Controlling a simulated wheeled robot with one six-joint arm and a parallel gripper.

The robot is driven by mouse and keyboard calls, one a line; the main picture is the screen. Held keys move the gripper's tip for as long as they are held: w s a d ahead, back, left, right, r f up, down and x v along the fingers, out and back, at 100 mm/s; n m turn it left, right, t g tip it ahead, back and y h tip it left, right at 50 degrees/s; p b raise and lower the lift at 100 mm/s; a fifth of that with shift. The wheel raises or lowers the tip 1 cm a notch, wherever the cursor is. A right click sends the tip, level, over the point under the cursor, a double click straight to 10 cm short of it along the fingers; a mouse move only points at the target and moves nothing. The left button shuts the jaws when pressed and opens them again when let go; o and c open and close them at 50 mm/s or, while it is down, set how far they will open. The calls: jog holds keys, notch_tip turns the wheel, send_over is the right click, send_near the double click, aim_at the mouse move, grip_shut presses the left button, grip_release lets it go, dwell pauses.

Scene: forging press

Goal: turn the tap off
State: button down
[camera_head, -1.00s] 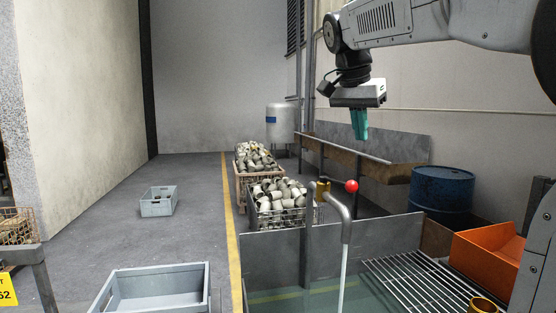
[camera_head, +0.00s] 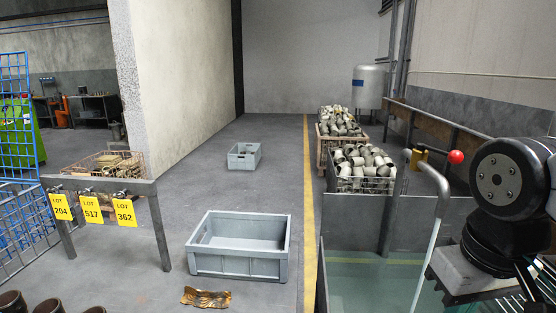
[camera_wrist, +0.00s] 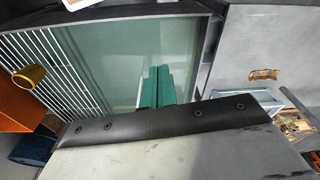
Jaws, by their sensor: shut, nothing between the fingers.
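The tap is at the right of the head view: a grey bent spout (camera_head: 442,190), a brass body (camera_head: 419,154) and a red ball (camera_head: 456,157) on its handle. A pale stream of water (camera_head: 425,265) runs from the spout into the tank. My gripper's green fingers (camera_wrist: 159,72) show in the wrist view, shut and empty, pointing over the tank water (camera_wrist: 105,50). The handle is not clear in the wrist view.
The tank's grey wall (camera_head: 430,222) stands below the tap. Wire baskets of metal parts (camera_head: 362,163) are behind it. A grey crate (camera_head: 240,262) and a copper-coloured scrap (camera_head: 206,298) lie on the floor left of the yellow line. A white slatted rack (camera_wrist: 50,75) spans part of the tank.

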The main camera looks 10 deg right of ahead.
jog(key=w+r+n+g+h, duration=0.1)
jog(key=w+r+n+h, duration=0.15)
jog(key=w+r, duration=0.4)
jog(key=w+a+r+n+h, duration=0.1)
jog(key=w+r+n, duration=0.25)
jog(key=w, duration=0.55)
jog(key=w+r+n+g+h, duration=0.1)
jog(key=w+r+n+h, duration=0.1)
jog(key=w+r+n, duration=0.45)
jog(key=w+d+r+n+h, duration=0.2)
jog(key=w+r, duration=0.2)
jog(key=r, duration=0.4)
jog(key=s+d+f+n+g, duration=0.1)
jog(key=s+d+f, duration=0.1)
jog(key=d+f, duration=0.7)
jog(key=shift+s+d, duration=0.15)
jog(key=shift+d, duration=0.15)
